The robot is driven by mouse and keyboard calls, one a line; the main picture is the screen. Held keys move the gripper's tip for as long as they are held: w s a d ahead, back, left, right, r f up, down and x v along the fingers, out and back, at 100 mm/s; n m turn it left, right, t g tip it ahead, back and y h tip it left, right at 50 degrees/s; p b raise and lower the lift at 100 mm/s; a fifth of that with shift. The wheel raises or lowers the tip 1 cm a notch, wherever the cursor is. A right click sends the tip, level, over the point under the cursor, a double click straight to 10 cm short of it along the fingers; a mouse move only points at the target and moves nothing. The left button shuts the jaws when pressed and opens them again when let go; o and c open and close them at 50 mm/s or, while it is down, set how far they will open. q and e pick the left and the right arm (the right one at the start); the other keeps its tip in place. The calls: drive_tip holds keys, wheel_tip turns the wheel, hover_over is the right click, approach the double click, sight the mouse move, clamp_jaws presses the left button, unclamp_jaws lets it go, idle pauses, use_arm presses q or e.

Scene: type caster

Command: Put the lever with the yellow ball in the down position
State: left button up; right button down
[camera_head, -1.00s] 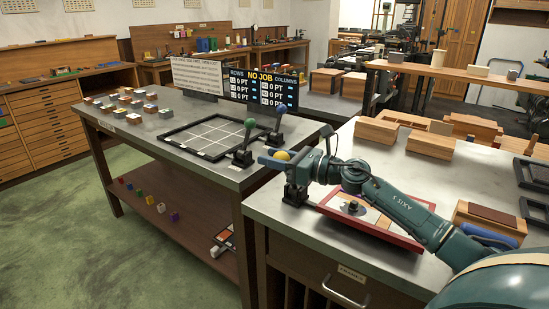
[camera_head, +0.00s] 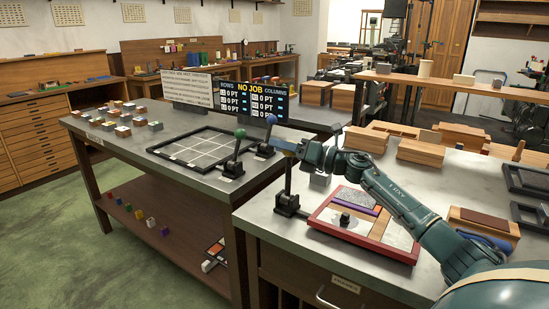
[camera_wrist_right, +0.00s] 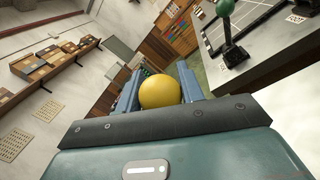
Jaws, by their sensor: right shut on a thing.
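The lever with the yellow ball has its black base (camera_head: 288,206) on the near grey bench, left of the red-framed tray. Its dark stem (camera_head: 288,178) stands roughly upright. My right gripper (camera_head: 284,147) is at the top of the stem and hides the ball in the head view. In the right wrist view the yellow ball (camera_wrist_right: 160,92) sits between the two blue-grey fingers, which are shut on it. My left gripper is not in view.
A green-ball lever (camera_head: 240,134) and a blue-ball lever (camera_head: 271,119) stand on the adjoining bench beside a black grid frame (camera_head: 172,156). The red-framed tray (camera_head: 319,221) lies right of the yellow-ball lever, under my right arm. Wooden blocks (camera_head: 425,153) stand farther back.

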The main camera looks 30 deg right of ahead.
drive_tip(key=w+d+f+m+t+b, duration=0.1)
drive_tip(key=w+d+f+m, duration=0.1)
drive_tip(key=d+m, duration=0.4)
drive_tip(key=shift+w+d+h, duration=0.3)
drive_tip(key=shift+w+d, duration=0.05)
drive_tip(key=shift+m, duration=0.3)
drive_tip(key=c, duration=1)
unclamp_jaws()
drive_tip(key=shift+d, duration=0.1)
drive_tip(key=shift+o, duration=0.5)
drive_tip(key=shift+r, duration=0.1)
wheel_tip(320, 180, up, 10)
drive_tip(key=shift+c, duration=0.5)
